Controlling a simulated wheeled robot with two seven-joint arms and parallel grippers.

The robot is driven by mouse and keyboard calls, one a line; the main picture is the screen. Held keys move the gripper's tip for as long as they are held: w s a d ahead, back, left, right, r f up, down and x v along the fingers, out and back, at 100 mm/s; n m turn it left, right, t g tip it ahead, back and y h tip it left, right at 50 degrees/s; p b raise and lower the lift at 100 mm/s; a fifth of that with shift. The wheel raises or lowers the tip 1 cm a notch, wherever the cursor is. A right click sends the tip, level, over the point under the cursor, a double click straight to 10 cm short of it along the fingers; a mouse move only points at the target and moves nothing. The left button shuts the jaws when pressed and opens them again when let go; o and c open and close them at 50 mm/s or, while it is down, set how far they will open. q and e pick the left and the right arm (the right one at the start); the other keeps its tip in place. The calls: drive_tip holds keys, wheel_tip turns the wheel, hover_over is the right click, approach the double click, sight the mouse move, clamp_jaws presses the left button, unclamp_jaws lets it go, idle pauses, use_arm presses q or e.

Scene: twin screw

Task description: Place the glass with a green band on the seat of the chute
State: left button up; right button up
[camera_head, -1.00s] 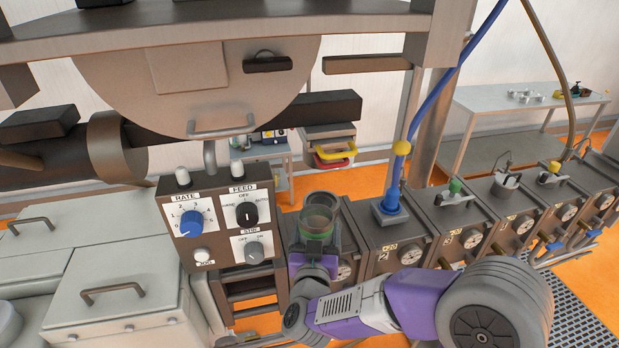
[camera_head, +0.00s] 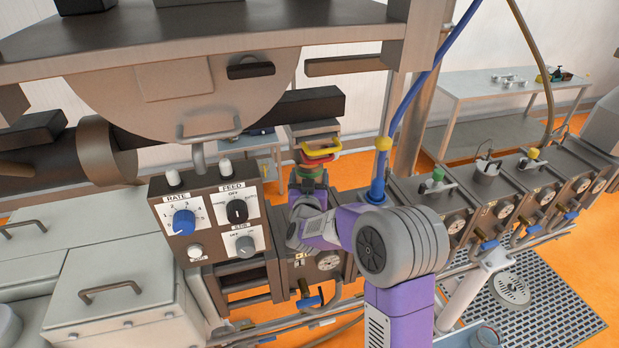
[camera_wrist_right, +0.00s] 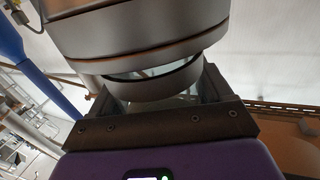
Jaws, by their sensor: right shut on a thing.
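The glass with a green band (camera_head: 308,171) is in the middle of the head view, small and partly covered by my right gripper and wrist. My right gripper (camera_head: 308,181) is shut on it. The glass is just below and left of a grey piece (camera_head: 315,130) with yellow (camera_head: 322,148) and red loops under it. I cannot tell whether this is the chute with its seat, or whether the glass touches it. In the right wrist view my right gripper (camera_wrist_right: 160,110) shows at the bottom, with a large grey round part (camera_wrist_right: 135,35) close in front. My left gripper is not in view.
A control box (camera_head: 210,215) with knobs stands left of my right arm. A blue hose (camera_head: 405,125) rises close on the right. A row of dark units with gauges (camera_head: 460,212) runs right. A heavy overhead frame (camera_head: 200,40) spans the top.

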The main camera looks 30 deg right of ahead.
drive_tip(key=shift+w+d+f, duration=0.25)
drive_tip(key=shift+w+f, duration=0.15)
drive_tip(key=shift+f, duration=0.35)
drive_tip(key=shift+s, duration=0.1)
drive_tip(key=shift+f, duration=0.1)
drive_tip(key=o, duration=0.7)
drive_tip(key=shift+f, duration=0.15)
drive_tip(key=o, duration=0.4)
drive_tip(key=shift+r, duration=0.2)
